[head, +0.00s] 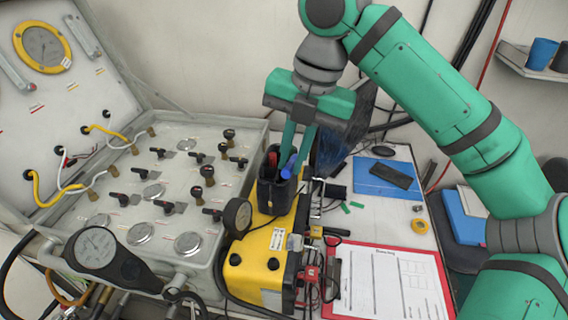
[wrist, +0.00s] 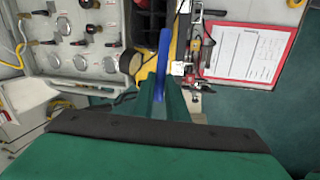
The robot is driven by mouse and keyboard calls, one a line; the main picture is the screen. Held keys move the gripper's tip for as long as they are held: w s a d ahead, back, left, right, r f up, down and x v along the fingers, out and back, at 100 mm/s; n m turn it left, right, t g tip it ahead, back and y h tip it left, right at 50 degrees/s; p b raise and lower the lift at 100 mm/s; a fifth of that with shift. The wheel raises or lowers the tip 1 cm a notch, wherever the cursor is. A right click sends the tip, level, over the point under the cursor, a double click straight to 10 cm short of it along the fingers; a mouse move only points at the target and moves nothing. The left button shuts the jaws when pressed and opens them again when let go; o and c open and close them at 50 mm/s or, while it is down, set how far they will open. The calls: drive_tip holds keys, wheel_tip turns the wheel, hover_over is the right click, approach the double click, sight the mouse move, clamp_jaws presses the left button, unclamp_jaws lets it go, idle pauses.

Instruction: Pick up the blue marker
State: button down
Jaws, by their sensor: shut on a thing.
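The blue marker (head: 288,167) stands in a black pen holder (head: 275,196) on top of a yellow case in the head view. Its lower part is hidden inside the holder. My gripper (head: 296,158) comes down from above and is shut on the marker. In the wrist view the blue marker (wrist: 163,60) runs up from between the fingertips (wrist: 162,95) of my gripper. Other pens, one red, show in the holder beside it.
The yellow case (head: 262,262) sits right of the open grey air panel (head: 150,190) with valves and gauges. A red clipboard (head: 385,285) lies to the right, near a blue folder (head: 385,180) and a yellow tape roll (head: 420,226). A dark fan-like object (head: 345,140) stands behind my gripper.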

drive_tip(key=s+d+r, duration=0.4)
drive_tip(key=s+r, duration=0.1)
drive_tip(key=s, duration=0.3)
drive_tip(key=shift+s+d+r, duration=0.2)
drive_tip(key=shift+s+d, duration=0.15)
drive_tip(key=shift+d, duration=0.05)
drive_tip(key=shift+s+d, duration=0.1)
drive_tip(key=shift+d, duration=0.05)
drive_tip(key=shift+a, duration=0.2)
